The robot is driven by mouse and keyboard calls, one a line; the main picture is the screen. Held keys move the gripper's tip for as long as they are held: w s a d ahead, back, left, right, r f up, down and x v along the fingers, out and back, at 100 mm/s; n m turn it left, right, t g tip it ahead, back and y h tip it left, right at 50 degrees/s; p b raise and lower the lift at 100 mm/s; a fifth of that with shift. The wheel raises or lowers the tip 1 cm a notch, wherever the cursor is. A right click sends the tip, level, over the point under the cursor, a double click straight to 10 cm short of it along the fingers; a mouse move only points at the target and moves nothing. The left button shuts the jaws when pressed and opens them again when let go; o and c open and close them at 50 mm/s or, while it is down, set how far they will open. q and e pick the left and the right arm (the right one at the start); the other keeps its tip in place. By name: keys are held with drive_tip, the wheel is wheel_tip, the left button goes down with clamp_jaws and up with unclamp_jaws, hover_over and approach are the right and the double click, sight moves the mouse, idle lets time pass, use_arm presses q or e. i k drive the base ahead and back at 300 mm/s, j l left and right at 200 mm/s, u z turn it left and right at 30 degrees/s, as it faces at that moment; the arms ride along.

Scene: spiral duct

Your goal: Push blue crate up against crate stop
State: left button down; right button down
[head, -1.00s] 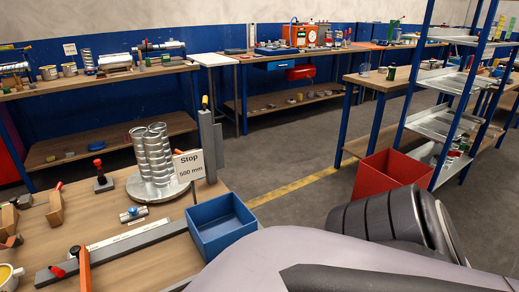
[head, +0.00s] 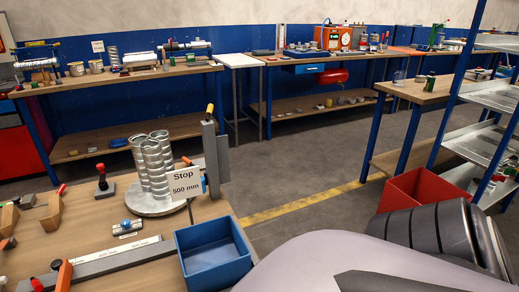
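The blue crate (head: 222,275) is an open, empty box at the right edge of the wooden bench, upright. A white sign reading "Stop 500 mm" (head: 184,184) stands just behind it. A grey upright post (head: 210,160) with a yellow-topped handle rises beside the sign; this looks like the crate stop. The crate is in front of the sign and post; I cannot tell whether they touch. A pale arm part of mine fills the bottom right and covers the area right of the crate. Neither gripper shows.
A grey rail (head: 95,266) with a ruler strip lies left of the crate. Spiral ducts (head: 152,168) stand on a round plate behind it. A red-knobbed tool (head: 104,182) and small parts sit at left. A red bin (head: 415,190) and metal shelving (head: 480,140) are at right.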

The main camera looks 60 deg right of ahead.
sight(214, 255)
drive_tip(key=l, duration=0.6)
drive_tip(key=k+l, duration=0.15)
drive_tip(key=l, duration=1.1)
drive_tip(key=k, duration=0.05)
